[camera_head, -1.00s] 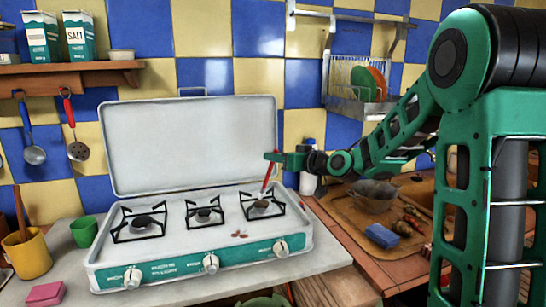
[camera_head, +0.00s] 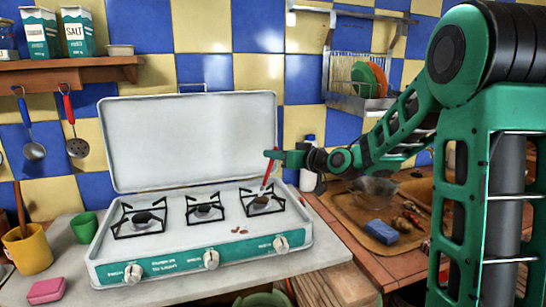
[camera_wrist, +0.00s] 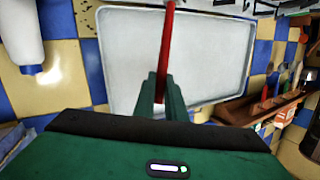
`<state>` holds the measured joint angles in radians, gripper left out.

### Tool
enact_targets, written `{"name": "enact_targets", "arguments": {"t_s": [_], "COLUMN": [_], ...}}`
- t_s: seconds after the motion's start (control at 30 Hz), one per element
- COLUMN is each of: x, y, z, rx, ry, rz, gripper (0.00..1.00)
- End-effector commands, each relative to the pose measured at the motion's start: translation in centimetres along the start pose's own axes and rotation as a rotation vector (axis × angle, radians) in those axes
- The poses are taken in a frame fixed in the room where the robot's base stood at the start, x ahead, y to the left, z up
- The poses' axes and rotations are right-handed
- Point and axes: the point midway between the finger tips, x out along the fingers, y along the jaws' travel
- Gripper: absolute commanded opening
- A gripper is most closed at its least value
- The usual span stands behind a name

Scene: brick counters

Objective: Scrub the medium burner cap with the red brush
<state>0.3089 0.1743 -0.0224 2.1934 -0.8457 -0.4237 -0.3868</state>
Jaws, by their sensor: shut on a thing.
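My gripper (camera_head: 273,155) is shut on the red brush (camera_head: 267,174), held steeply above the right burner of the camp stove (camera_head: 160,262). The brush's lower end is at or just over the brownish right burner cap (camera_head: 260,202); I cannot tell if it touches. A middle cap (camera_head: 204,209) and a left cap (camera_head: 143,217) are dark and sit inside their wire grates. Which one is the medium cap is not clear by size. In the wrist view, the green fingers (camera_wrist: 160,98) grip the red handle (camera_wrist: 167,45); the bristles are out of sight.
The raised stove lid (camera_head: 190,142) stands close behind the burners. Brown bits (camera_head: 240,231) lie on the stove top. A blue sponge (camera_head: 381,231) and a metal bowl (camera_head: 374,190) are on the right counter. A green cup (camera_head: 84,227) and yellow mug (camera_head: 29,250) stand left.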

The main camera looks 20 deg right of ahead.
Motion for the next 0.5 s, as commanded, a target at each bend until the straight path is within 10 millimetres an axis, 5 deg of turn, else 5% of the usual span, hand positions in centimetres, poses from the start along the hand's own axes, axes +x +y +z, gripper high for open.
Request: {"name": "enact_targets", "arguments": {"t_s": [0.5], "x": [0.09], "y": [0.13], "z": [0.53], "rx": [0.001], "ry": [0.000], "rz": [0.000], "gripper": [0.00]}}
